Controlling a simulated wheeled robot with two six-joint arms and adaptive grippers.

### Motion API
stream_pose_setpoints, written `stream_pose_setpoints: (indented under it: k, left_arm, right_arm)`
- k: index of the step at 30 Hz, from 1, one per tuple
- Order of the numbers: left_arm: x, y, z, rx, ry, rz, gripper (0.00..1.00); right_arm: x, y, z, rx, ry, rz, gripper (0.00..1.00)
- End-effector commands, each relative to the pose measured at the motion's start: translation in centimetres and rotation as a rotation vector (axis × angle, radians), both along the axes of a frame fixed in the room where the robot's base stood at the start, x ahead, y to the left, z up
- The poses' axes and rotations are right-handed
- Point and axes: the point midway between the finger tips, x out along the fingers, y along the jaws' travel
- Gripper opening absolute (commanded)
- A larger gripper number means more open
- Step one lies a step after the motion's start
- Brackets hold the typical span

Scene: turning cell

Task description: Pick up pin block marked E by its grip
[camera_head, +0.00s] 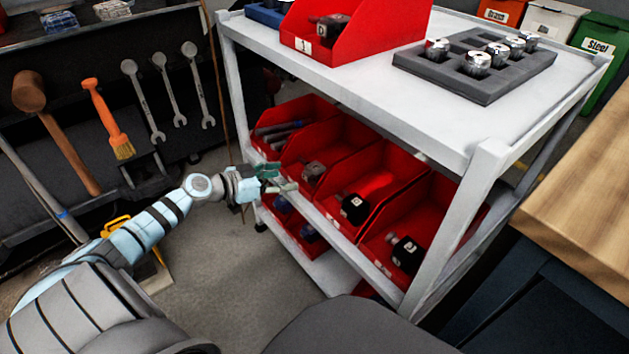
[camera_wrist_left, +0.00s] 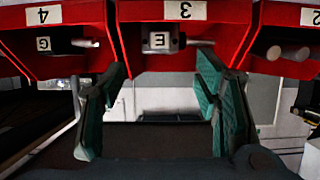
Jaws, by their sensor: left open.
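Pin block E (camera_wrist_left: 163,41) is a grey block with an upside-down E label in the wrist view. It lies in the red bin marked 3 (camera_wrist_left: 212,13). In the head view it appears as the small grey block (camera_head: 313,172) in the second lower-shelf bin, its letter too small to read. My left gripper (camera_head: 276,179) is open and empty in front of the bins, short of the block and apart from it. In the wrist view its green-padded fingers (camera_wrist_left: 160,100) stand wide apart, below the block in the picture. My right gripper is out of view.
Bin 4 (camera_wrist_left: 75,13) beside it holds a block marked G (camera_wrist_left: 43,44); the bin on the other side holds rods (camera_wrist_left: 288,53). The white cart's post (camera_head: 455,230) and top shelf (camera_head: 390,100) bound the bins. Open floor (camera_head: 240,280) lies in front.

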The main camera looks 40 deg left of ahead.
Motion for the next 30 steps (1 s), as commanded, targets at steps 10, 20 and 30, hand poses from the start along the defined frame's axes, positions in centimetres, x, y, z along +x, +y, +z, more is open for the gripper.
stream_pose_setpoints:
  k: [10, 20, 30]
  left_arm:
    - [5.0, -1.5, -2.4, -0.004, 0.000, 0.002, 0.57]
    - [7.3, -2.1, -3.3, 0.002, 0.005, 0.001, 0.57]
    - [7.3, -2.1, -3.2, 0.002, 0.004, 0.001, 0.13]
  right_arm:
    - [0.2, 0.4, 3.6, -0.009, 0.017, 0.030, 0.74]
    - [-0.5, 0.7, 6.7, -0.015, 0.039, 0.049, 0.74]
    - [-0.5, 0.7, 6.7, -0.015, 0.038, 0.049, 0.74]
